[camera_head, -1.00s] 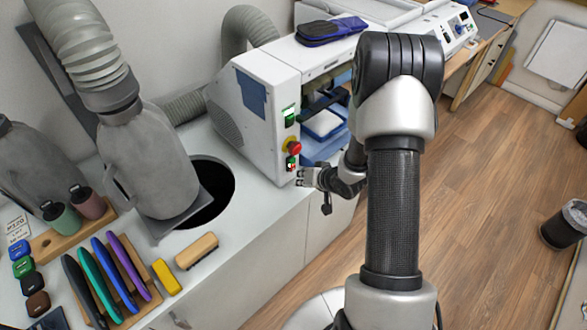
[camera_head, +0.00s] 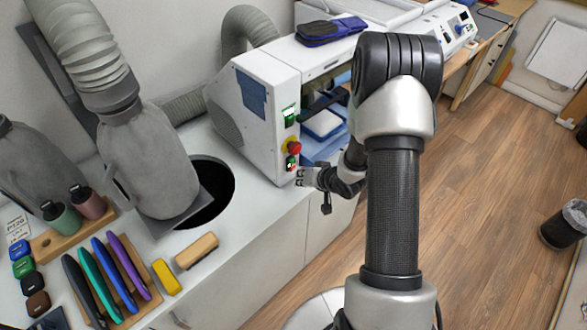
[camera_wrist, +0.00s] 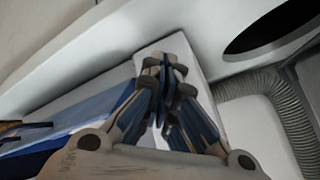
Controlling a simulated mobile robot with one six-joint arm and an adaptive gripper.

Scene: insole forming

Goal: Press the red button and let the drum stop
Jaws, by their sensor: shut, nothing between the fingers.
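A white machine (camera_head: 262,122) stands on the counter. Its narrow front face carries a red mushroom knob (camera_head: 293,146) and, below it, a small dark switch plate (camera_head: 291,163) with tiny red and white marks. My gripper (camera_head: 301,177) is at the lower front corner of this face, just below and right of the switch plate. Whether it touches the face is too small to tell. In the wrist view my gripper's fingers (camera_wrist: 166,70) are shut together and empty, in front of a white surface. The red controls do not show there. I cannot make out a drum.
A grey hose (camera_head: 250,28) curves behind the machine; the wrist view shows a hose too. A grey dust hood (camera_head: 150,160) stands left beside a dark round hole (camera_head: 212,190). Coloured tools (camera_head: 110,275) lie front left.

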